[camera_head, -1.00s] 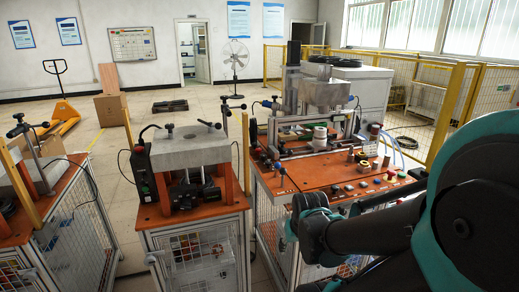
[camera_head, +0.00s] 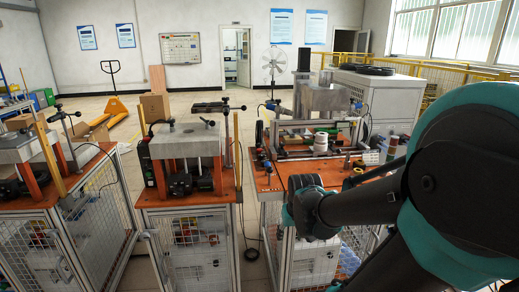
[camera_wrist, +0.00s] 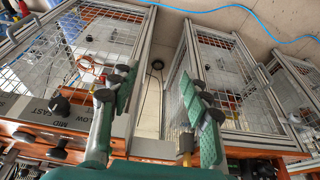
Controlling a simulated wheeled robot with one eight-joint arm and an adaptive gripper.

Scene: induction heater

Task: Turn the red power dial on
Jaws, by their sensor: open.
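My gripper (camera_wrist: 158,105) shows in the wrist view with two green-and-grey fingers wide apart and nothing between them. Beyond them are wire-mesh cabinet sides and a gap showing the floor. No dial that I can clearly name as the red power dial shows. Black knobs (camera_wrist: 58,105) beside a speed-labelled plate are at the lower left of the wrist view, left of my gripper. In the head view my arm covers the front right of the right orange-topped bench (camera_head: 262,178), and my fingers are hidden.
A middle bench (camera_head: 150,217) with a grey block on top stands left of the right bench, with a narrow gap between them. Another bench (camera_head: 35,200) is at far left. A yellow fence (camera_head: 455,72) runs behind at right. A blue hose (camera_wrist: 240,8) crosses the floor.

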